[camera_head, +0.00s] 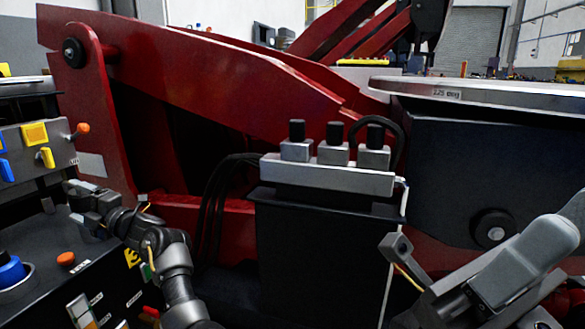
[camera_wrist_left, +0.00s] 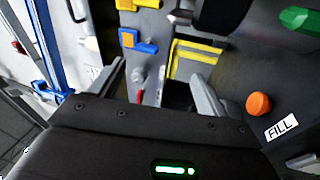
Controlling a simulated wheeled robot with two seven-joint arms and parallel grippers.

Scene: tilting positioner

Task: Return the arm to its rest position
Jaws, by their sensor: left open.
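My left arm comes up from the bottom of the head view, and its gripper (camera_head: 80,203) is at the left, in front of a grey control panel (camera_head: 62,150). In the left wrist view the left gripper's two fingers (camera_wrist_left: 160,92) stand wide apart. Between them is only the panel with a small red-tipped lever (camera_wrist_left: 139,82) behind; nothing is held. My right arm (camera_head: 525,262) reaches in at the lower right of the head view; I cannot make out its gripper's jaws.
An orange knob (camera_head: 66,259) and a blue button (camera_head: 12,271) sit on the dark lower console. A valve block (camera_head: 330,176) tops a black cabinet (camera_head: 310,250) in the middle. The red positioner frame (camera_head: 200,75) and round table (camera_head: 480,93) stand behind.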

